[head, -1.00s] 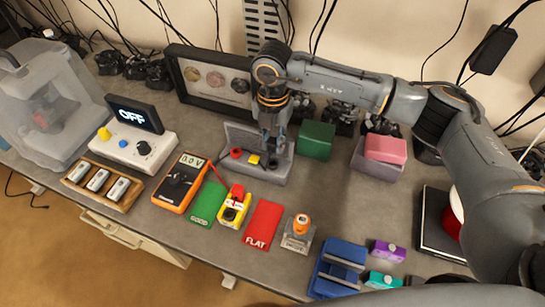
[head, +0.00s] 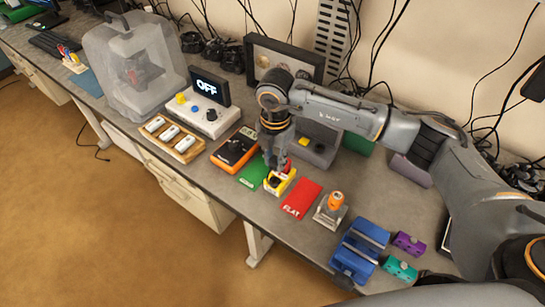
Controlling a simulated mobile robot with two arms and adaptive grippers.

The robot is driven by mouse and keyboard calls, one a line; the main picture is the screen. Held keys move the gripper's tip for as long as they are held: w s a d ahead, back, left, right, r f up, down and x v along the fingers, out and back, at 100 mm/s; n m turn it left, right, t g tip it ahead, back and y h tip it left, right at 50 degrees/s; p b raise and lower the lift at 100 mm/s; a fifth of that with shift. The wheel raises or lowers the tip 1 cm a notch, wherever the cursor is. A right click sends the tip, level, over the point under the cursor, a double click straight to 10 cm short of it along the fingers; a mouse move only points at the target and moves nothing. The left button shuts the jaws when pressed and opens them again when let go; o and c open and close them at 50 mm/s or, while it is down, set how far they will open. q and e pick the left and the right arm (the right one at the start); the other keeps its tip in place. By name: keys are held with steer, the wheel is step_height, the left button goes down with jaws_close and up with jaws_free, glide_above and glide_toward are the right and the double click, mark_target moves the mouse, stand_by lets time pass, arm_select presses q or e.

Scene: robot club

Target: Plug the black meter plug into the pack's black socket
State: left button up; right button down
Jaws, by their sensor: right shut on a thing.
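My right gripper (head: 279,166) is shut at the yellow pack (head: 288,184), its fingertips just over the pack's far part. The black meter plug is in its jaws, mostly hidden by the fingers. I cannot tell whether the plug is in the socket, touching it or just above it. The black socket is hidden behind the fingertips. A red plug (head: 288,164) shows beside the fingers at the pack's far end. My left gripper is out of view.
The pack stands between the green card (head: 251,174) and the red FLAT card (head: 301,199). A grey stand (head: 322,157) is behind. An orange-topped device (head: 331,209) and a blue vise-like block (head: 359,249) are to the right. The white OFF unit (head: 204,119) is at left.

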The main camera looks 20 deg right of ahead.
mark_target(275, 170)
steer(key=shift+w+f, duration=0.2)
steer(key=shift+f, duration=0.45)
steer(key=shift+f+b, duration=0.3)
steer(key=shift+b, duration=0.2)
steer(key=shift+s+f+b, duration=0.2)
steer(key=shift+f+b, duration=0.55)
steer(key=shift+f, duration=0.85)
arm_select(q)
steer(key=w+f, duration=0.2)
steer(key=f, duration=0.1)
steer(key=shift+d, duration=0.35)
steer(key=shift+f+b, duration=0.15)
steer(key=shift+b, duration=0.15)
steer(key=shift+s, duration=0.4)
